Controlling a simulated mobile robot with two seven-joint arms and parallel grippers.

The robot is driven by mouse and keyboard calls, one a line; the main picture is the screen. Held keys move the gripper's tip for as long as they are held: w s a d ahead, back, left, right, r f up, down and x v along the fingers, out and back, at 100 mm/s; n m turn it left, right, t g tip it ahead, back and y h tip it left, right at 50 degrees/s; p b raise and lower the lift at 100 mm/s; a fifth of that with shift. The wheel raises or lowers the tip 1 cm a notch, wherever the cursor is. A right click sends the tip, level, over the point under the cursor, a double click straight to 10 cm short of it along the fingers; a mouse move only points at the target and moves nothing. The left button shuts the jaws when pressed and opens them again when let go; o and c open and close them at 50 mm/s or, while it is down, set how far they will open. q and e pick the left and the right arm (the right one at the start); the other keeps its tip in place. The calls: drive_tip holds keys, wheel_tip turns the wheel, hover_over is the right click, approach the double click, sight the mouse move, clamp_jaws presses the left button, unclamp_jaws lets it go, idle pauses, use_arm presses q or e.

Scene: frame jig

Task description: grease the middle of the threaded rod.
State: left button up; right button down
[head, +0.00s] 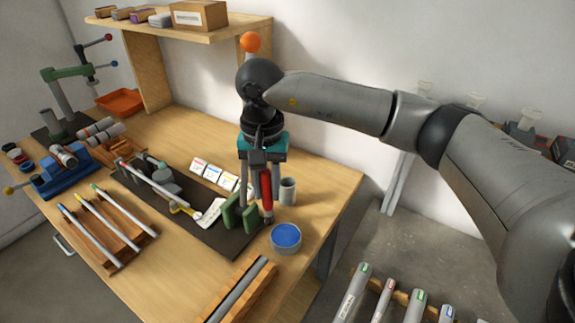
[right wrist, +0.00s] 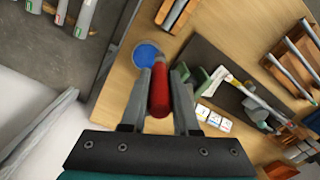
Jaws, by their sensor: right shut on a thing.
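My right gripper (head: 262,190) is shut on a red-handled tool (head: 266,183), held roughly upright; its lower end is hard to make out. In the right wrist view the red handle (right wrist: 158,92) sits between the fingers. A round tin with a blue top or filling (head: 286,238) stands just in front and right of the tool, apart from it in the head view; it also shows in the right wrist view (right wrist: 147,54). A long pale rod (head: 150,183), which seems to be the threaded rod, lies across a fixture on the dark mat (head: 219,236). Its thread is too small to see. My left gripper is not in view.
Green blocks (head: 232,215) stand on the mat close beside the tool. A grey cup (head: 287,191) is behind the tin. Cards (head: 213,172) lie behind the mat. A wooden rack of rods (head: 105,226) stands left, and a wooden trough (head: 243,287) lies at the front edge.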

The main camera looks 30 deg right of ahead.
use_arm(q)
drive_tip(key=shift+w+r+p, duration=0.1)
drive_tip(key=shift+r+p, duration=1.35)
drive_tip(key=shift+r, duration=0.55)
use_arm(e)
drive_tip(key=w+d+f+m, duration=0.1)
drive_tip(key=d+f+m, duration=0.3)
drive_tip(key=f+m, duration=0.2)
drive_tip(key=shift+w+d+f, duration=0.3)
drive_tip(key=shift+f, duration=0.85)
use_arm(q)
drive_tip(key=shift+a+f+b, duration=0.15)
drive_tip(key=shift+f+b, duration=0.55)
use_arm(e)
drive_tip(key=shift+f, duration=0.6)
use_arm(q)
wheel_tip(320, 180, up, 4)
drive_tip(key=p, duration=0.4)
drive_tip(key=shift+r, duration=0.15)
use_arm(e)
wheel_tip(320, 180, up, 7)
